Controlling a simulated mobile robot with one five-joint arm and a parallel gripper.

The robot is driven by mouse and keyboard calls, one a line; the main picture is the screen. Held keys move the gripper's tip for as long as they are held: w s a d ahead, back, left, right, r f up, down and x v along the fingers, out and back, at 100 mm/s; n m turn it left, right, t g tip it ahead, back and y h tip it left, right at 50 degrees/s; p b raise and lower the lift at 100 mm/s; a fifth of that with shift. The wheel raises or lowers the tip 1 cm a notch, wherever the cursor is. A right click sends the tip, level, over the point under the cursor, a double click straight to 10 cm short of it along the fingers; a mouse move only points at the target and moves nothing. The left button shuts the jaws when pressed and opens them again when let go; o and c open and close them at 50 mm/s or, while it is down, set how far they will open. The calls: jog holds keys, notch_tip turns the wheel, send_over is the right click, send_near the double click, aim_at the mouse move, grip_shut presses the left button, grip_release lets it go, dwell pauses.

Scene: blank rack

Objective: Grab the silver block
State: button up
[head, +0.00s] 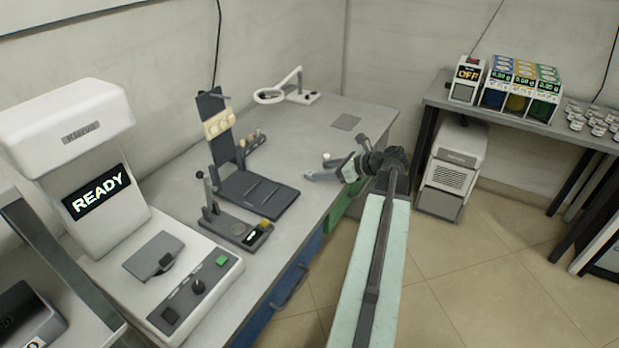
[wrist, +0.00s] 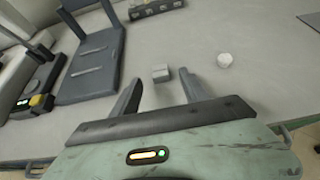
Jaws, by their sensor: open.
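The silver block (wrist: 160,72) is a small grey block on the grey bench top in the wrist view. It lies just beyond my gripper (wrist: 158,84), in line with the gap between the two fingers. The fingers are apart, one on each side of the gap, and nothing is between them. In the head view my gripper (head: 318,167) is low over the right edge of the bench. I cannot make out the block for certain in the head view.
A small whitish faceted piece (wrist: 224,59) lies right of the block. A dark fixture (head: 258,195) with an upright plate stands to the left. A white machine reading READY (head: 100,195) fills the near left. Bare bench lies beyond the block, with a dark square (head: 346,122) farther back.

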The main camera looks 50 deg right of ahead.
aim_at(310, 172)
jog(key=b+x, duration=0.2)
jog(key=x, duration=0.3)
jog(key=shift+f, duration=0.1)
jog(key=shift+s, duration=0.1)
grip_shut()
jog(key=shift+r, duration=0.2)
jog(key=shift+r+p, duration=0.45)
jog(key=shift+p, duration=0.05)
notch_tip(310, 172, up, 3)
jog(key=p, duration=0.3)
jog(key=shift+r, duration=0.1)
jog(key=s+d, duration=0.1)
jog(key=s, duration=1.5)
jog(key=shift+r+p, duration=0.4)
jog(key=shift+p, duration=0.05)
